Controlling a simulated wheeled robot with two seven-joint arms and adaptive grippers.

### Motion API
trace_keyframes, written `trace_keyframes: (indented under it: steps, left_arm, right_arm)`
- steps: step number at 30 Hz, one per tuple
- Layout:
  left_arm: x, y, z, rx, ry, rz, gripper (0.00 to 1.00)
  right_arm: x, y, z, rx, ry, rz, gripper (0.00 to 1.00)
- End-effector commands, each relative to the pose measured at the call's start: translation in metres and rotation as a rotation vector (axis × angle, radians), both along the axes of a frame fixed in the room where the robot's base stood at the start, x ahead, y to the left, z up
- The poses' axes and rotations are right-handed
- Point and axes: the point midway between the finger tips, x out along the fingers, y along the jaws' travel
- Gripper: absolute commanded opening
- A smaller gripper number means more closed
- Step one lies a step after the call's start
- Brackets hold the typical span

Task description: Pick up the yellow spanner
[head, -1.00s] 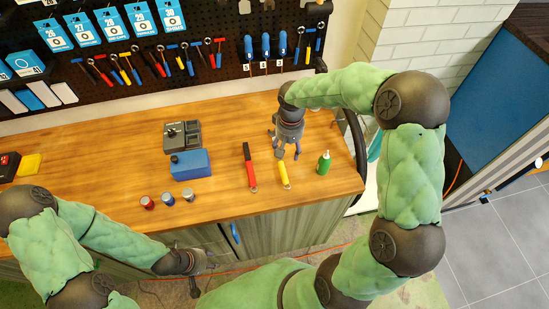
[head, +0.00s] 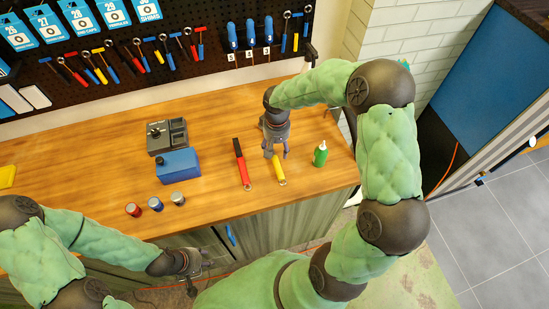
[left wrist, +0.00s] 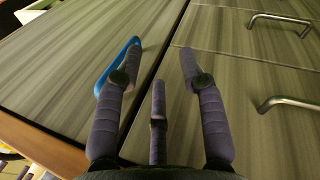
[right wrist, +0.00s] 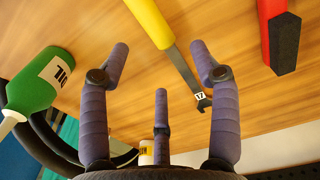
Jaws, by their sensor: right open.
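The yellow spanner (head: 280,172) lies on the wooden workbench, partly under my right gripper (head: 276,152). In the right wrist view the yellow spanner's handle (right wrist: 150,20) runs off the top edge. My left gripper (head: 195,270) is low in front of the cabinet, away from the spanner. In the left wrist view my left gripper (left wrist: 160,70) is open and empty before the cabinet doors.
A red-handled tool (head: 241,163) lies left of the yellow spanner, and a green oil bottle (head: 320,154) stands to its right. A blue box (head: 179,166), a grey device (head: 167,136) and small cans (head: 156,204) are further left. A pegboard (head: 120,55) with tools is behind.

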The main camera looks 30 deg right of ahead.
Motion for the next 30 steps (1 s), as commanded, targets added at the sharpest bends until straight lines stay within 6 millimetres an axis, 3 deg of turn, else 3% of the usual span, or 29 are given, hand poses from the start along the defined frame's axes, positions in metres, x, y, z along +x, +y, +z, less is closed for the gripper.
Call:
trace_keyframes:
  steps: [10, 18, 20, 25, 30]
  left_arm:
    - [0.000, 0.000, -0.005, 0.000, 0.000, 0.000, 0.40]
    - [0.000, 0.000, -0.005, 0.000, 0.000, 0.000, 0.40]
    - [0.000, 0.000, -0.005, 0.000, 0.000, 0.000, 0.40]
    - [0.000, 0.000, -0.005, 0.000, 0.000, 0.000, 0.40]
    - [0.000, 0.000, -0.005, 0.000, 0.000, 0.000, 0.40]
  right_arm:
    - [-0.001, 0.001, -0.045, 0.000, 0.003, 0.001, 0.63]
    - [-0.001, 0.001, -0.049, 0.000, 0.000, 0.000, 0.63]
    - [-0.001, 0.001, -0.049, 0.000, 0.000, 0.000, 0.49]
    - [-0.001, 0.001, -0.049, 0.000, 0.001, 0.000, 0.01]
    - [-0.001, 0.001, -0.049, 0.000, 0.001, 0.000, 0.00]
